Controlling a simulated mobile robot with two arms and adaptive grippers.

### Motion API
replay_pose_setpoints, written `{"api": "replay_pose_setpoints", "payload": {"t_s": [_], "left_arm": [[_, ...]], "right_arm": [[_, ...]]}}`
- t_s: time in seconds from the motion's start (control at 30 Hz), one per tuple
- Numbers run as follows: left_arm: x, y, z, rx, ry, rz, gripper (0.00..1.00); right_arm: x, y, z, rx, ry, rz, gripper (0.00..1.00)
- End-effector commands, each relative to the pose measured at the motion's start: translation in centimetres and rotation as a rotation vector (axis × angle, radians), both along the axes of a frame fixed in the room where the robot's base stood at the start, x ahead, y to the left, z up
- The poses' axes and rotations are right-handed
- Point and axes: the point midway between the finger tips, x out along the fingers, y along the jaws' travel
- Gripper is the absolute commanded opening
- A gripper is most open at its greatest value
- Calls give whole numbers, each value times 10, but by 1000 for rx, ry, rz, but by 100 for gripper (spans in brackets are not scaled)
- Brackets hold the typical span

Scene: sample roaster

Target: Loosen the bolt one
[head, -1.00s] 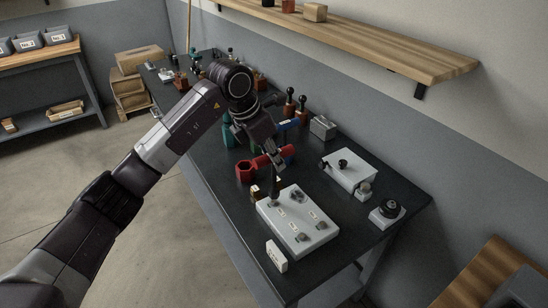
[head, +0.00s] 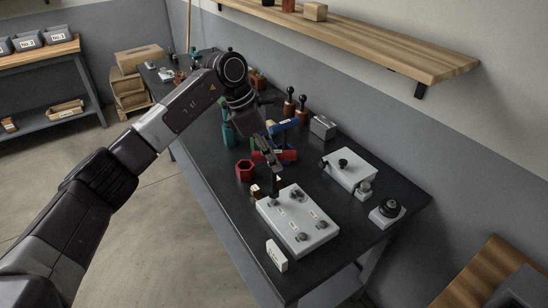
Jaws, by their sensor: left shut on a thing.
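My left gripper (head: 274,168) reaches in from the left and points down near the left corner of a light grey block (head: 290,222). It is shut on a dark upright tool (head: 274,187). The tool's lower end is at the block's left corner; whether it sits on a bolt there is too small to tell. Other bolts show on the block: one at the back (head: 297,195), one at the front (head: 302,237) and one at the right (head: 321,225). Small pale labels lie beside them. I cannot read which is bolt one. My right gripper is out of view.
A white label card (head: 277,256) stands before the block. The dark bench (head: 213,165) is clear at left.

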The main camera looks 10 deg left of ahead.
Motion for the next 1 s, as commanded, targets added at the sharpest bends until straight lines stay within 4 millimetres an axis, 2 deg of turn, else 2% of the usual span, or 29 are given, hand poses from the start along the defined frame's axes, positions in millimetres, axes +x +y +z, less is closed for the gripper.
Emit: {"api": "replay_pose_setpoints", "payload": {"t_s": [0.37,1.0], "left_arm": [[0,-1,-1,-1,-1,0,0],[0,-1,-17,-1,-1,0,0]], "right_arm": [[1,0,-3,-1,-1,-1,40],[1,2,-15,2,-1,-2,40]]}}
